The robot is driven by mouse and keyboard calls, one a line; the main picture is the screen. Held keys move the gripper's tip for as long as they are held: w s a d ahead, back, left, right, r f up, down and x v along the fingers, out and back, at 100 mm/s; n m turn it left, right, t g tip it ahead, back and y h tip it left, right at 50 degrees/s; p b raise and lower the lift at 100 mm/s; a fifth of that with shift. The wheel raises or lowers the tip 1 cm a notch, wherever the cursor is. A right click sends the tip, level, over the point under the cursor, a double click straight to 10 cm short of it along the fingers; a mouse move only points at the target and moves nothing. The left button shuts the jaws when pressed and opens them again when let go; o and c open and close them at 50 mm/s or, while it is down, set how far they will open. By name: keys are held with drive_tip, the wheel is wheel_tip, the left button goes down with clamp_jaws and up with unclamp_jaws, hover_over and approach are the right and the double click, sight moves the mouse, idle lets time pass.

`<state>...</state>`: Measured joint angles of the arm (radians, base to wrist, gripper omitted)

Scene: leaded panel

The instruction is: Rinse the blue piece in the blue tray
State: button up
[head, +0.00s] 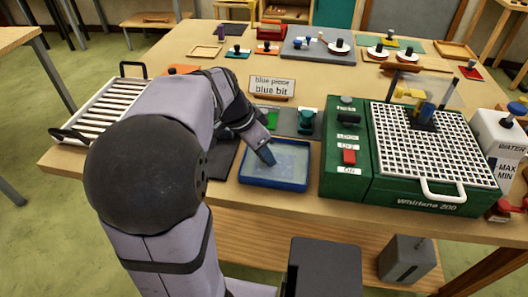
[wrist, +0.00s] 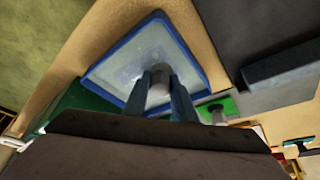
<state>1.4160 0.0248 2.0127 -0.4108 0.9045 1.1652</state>
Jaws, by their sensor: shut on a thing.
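The blue tray (head: 275,184) is a shallow rectangle holding a pale, watery surface, left of the green machine; its rim also shows in the wrist view (wrist: 105,62). My gripper (head: 268,158) points down over the tray, its tips low at the tray's inside. In the wrist view, my gripper (wrist: 161,88) is shut on a grey rounded knob (wrist: 159,88). Any blue piece under the knob is hidden, and I cannot tell whether it touches the water.
The green machine (head: 347,187) with a white grid top stands close right of the tray. A sign (head: 271,87) reading "blue piece, blue bit" stands behind. A white slatted rack (head: 97,113) is at left. Several knobbed pieces lie at the back.

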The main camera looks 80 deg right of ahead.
drive_tip(key=shift+r, duration=0.25)
drive_tip(key=shift+r+p, duration=1.95)
drive_tip(key=shift+r, duration=0.4)
drive_tip(key=shift+r+p, duration=1.1)
drive_tip(key=shift+r, duration=0.35)
